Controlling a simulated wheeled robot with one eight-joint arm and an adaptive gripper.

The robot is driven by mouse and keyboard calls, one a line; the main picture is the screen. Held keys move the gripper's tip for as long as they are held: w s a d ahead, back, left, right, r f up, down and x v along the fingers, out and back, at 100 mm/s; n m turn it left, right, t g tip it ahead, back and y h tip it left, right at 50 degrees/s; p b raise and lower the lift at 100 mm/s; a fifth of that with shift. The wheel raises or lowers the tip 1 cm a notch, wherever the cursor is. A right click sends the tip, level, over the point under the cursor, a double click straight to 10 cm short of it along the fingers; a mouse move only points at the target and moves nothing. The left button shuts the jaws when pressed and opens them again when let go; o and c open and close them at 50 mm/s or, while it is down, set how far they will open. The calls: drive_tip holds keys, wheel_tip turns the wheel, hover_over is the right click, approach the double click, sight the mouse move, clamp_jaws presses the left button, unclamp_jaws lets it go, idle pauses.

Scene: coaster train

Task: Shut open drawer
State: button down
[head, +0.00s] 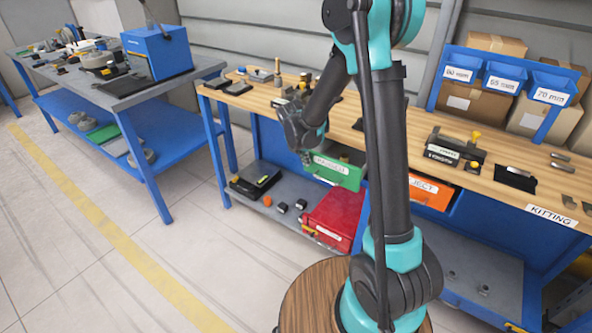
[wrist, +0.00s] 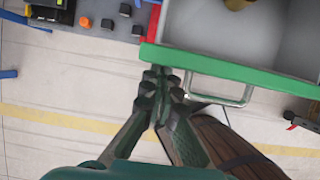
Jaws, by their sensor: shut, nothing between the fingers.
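The green drawer (head: 338,170) under the wooden workbench is pulled out, its labelled front facing me. In the wrist view its green front edge (wrist: 235,69) runs across the upper right, with the grey interior behind it and a wire handle (wrist: 215,97) in front. A brass-coloured item shows partly inside at the top edge. My gripper (wrist: 163,74) is shut and empty, its fingertips close to the left end of the drawer front. I cannot tell whether they touch it. In the head view my gripper (head: 306,158) is at the drawer's left side.
An orange drawer front (head: 430,192) labelled as reject is to the right, partly behind my arm. A red bin (head: 334,218) and small parts lie on the lower shelf (head: 282,228). The wooden benchtop (head: 375,140) is above. Open floor lies to the left.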

sight(318, 149)
drive_tip(key=w+d, duration=0.1)
drive_tip(key=w, duration=0.1)
drive_tip(key=w+d, duration=0.4)
drive_tip(key=w, duration=0.1)
idle(0.4)
